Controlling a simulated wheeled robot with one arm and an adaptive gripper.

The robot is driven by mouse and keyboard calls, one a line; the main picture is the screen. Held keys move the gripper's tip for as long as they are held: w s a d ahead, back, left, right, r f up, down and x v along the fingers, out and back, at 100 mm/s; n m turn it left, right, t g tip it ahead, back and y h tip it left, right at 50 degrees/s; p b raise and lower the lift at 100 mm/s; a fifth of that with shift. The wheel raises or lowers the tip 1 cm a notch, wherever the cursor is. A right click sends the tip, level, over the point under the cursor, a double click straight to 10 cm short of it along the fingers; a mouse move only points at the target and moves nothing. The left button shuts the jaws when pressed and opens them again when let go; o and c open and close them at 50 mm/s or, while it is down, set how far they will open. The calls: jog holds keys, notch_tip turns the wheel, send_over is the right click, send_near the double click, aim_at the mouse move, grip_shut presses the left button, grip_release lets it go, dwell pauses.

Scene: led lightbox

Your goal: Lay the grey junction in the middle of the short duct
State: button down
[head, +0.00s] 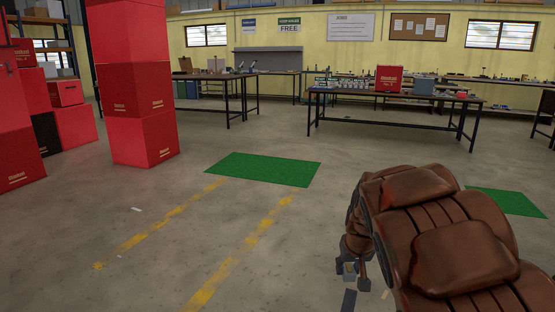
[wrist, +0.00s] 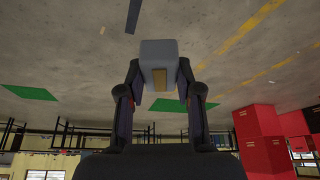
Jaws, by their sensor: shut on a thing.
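My gripper (wrist: 159,72) is shut on the grey junction (wrist: 160,50), a small grey block with a tan patch on its near face, in the wrist view. The junction is held in the air above the floor, with a finger on each side. In the head view my gripper (head: 355,265) hangs at the lower right, partly hidden by my brown arm, and little of the junction shows. I cannot pick out the short duct in either view.
A black-legged table (head: 400,94) with many small items and a red box (head: 389,78) stands at the back right. Red boxes (head: 137,88) are stacked at left. Green mats (head: 262,169) and a dark strip (head: 349,300) lie on the floor. The middle floor is clear.

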aim_at(350, 274)
notch_tip(350, 274, up, 22)
jog(key=s+p, duration=0.2)
jog(key=p, duration=2.9)
jog(key=shift+s, duration=0.3)
